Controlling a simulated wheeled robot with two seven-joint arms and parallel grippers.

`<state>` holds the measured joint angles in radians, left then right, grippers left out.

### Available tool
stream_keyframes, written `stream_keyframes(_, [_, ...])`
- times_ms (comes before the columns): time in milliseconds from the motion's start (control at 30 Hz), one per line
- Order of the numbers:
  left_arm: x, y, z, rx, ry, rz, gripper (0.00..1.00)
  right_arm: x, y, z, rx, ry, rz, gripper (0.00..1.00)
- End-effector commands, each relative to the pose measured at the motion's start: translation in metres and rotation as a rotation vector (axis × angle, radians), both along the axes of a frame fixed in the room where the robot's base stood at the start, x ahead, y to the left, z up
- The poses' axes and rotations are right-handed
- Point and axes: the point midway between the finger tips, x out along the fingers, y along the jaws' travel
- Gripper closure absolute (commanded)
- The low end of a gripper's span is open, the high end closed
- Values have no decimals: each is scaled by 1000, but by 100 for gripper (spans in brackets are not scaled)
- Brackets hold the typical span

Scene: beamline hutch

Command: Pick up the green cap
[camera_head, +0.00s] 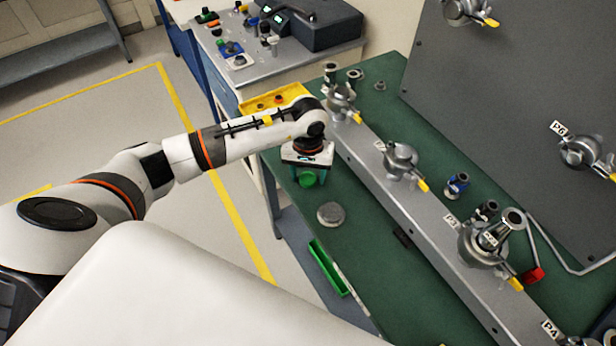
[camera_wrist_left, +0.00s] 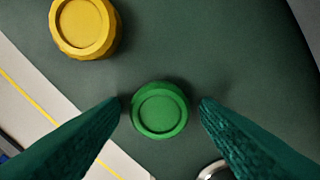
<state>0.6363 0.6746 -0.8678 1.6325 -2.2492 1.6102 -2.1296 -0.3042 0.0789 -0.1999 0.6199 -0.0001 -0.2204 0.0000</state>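The green cap (camera_wrist_left: 160,109) lies on the green bench top, round with a raised rim. In the left wrist view it sits between the two teal fingers of my left gripper (camera_wrist_left: 160,106), with a small gap on each side. The fingers are open and I see no contact. In the head view the green cap (camera_head: 308,179) shows just below my left gripper (camera_head: 306,172), which points down over the bench's left part. My right gripper is not in view.
A yellow cap (camera_wrist_left: 84,27) lies near the green one. A grey rail (camera_head: 420,220) with clamped valves runs along the right. A yellow bin (camera_head: 273,101) stands behind.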

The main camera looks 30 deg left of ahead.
Motion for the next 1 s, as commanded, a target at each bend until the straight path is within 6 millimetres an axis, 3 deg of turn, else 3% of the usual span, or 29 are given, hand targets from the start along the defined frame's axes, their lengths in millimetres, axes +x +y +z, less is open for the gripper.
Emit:
stream_keyframes(33, [0,0,0,0,0,0,52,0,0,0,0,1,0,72])
stream_keyframes(233, [0,0,0,0,0,0,83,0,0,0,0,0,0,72])
stream_keyframes(567, [1,0,8,0,-3,0,84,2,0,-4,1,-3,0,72])
stream_keyframes(1000, [1,1,86,1,-3,0,84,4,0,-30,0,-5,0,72])
